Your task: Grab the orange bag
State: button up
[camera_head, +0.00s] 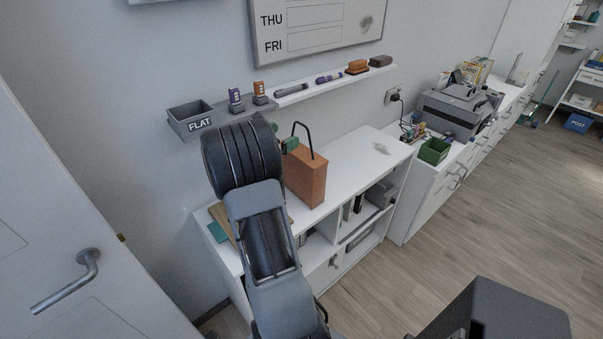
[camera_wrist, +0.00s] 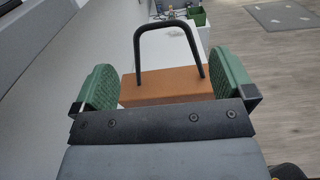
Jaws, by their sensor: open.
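The orange bag (camera_head: 306,178) stands upright on the white shelf desk (camera_head: 353,157), with its black loop handle sticking up. In the wrist view the orange bag (camera_wrist: 160,88) lies straight ahead, its handle rising between the green finger pads. My gripper (camera_wrist: 165,88) is open, with one pad to the left of the bag and one to the right. I cannot tell whether either pad touches it. In the head view my gripper (camera_head: 285,144) is at the bag's upper left, and my arm hides part of it.
A wall shelf holds a grey FLAT tray (camera_head: 191,117), stamps and markers above the desk. A green bin (camera_head: 434,151) and a grey printer (camera_head: 452,108) stand to the right. The desk top right of the bag is mostly clear. A door with a handle (camera_head: 68,282) is at left.

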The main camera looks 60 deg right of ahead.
jog(key=shift+p+x, duration=1)
jog(key=shift+x, duration=2.9)
jog(key=shift+f, duration=0.15)
jog(key=c, duration=1.1)
jog(key=shift+c, duration=0.2)
